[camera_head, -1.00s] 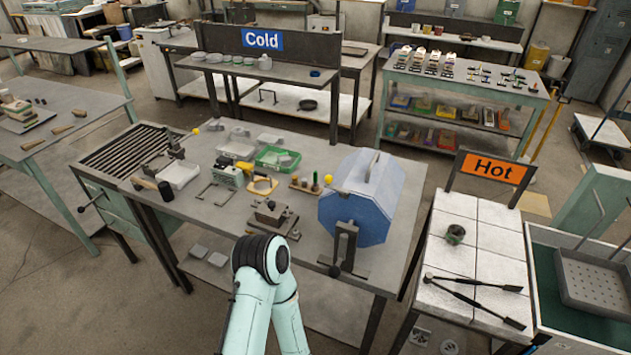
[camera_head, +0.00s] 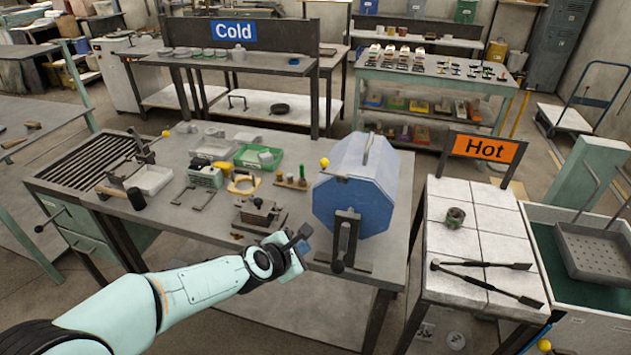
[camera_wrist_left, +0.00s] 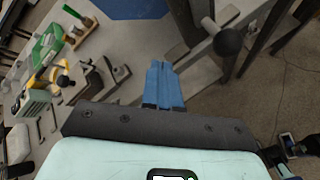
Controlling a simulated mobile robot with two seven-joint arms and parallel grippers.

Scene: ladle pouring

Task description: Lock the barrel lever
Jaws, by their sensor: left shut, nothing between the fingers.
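The blue eight-sided barrel (camera_head: 352,196) stands on its dark stand at the right end of the middle bench. A thin lever with a yellow ball (camera_head: 324,162) sticks out at the barrel's upper left edge. A dark crank with a round knob (camera_head: 337,266) hangs on the barrel's front; the knob also shows in the left wrist view (camera_wrist_left: 228,43). My left gripper (camera_head: 304,246) is left of the crank, below and apart from the yellow-ball lever. Its blue fingers (camera_wrist_left: 163,85) are shut and empty. Only the barrel's lower edge (camera_wrist_left: 135,8) shows in the wrist view. My right gripper is not in view.
A small dark vise-like fixture (camera_head: 258,212) sits just behind my left gripper. A green bin (camera_head: 258,157) and a mallet (camera_head: 135,198) lie further left. The Hot table (camera_head: 450,262), with tongs (camera_head: 480,278), stands to the right across a gap.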

